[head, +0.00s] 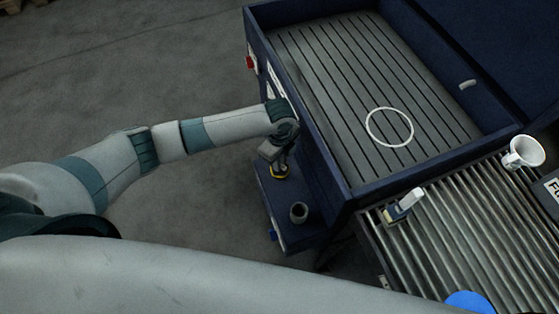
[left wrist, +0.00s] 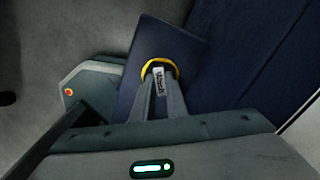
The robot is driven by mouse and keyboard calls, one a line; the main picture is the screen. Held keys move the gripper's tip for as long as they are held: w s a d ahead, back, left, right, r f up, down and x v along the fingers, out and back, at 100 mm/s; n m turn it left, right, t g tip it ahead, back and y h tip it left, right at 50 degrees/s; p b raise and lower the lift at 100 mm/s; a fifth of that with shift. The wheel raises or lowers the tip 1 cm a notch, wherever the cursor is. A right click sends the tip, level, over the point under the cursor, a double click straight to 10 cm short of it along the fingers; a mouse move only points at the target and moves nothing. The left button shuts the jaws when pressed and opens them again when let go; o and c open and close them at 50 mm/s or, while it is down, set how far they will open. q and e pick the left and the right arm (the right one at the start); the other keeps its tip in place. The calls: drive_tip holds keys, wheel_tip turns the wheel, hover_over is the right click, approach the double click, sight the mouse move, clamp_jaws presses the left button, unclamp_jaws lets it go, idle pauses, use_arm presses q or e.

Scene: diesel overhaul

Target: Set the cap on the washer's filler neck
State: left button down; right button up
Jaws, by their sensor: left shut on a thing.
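My left gripper (head: 279,168) is shut on the cap (head: 281,174), which shows as a yellow-rimmed round piece at the fingertips. In the left wrist view the yellow rim (left wrist: 177,68) circles the fingertips (left wrist: 160,80), and a small lettered label shows between them. The gripper is over the small blue shelf on the washer's side. I cannot tell the gap between cap and shelf. My right gripper is not in view.
The blue washer tub (head: 345,190) has a slatted floor with a white ring (head: 390,127) on it. Open floor lies left of the shelf.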

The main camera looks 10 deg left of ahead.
use_arm(q)
drive_tip(key=shift+f, duration=0.55)
idle(0.8)
drive_tip(key=c, duration=1.7)
unclamp_jaws()
drive_tip(key=shift+r, duration=0.5)
wheel_tip(320, 180, up, 16)
drive_tip(key=b, duration=0.3)
drive_tip(key=shift+r, duration=0.25)
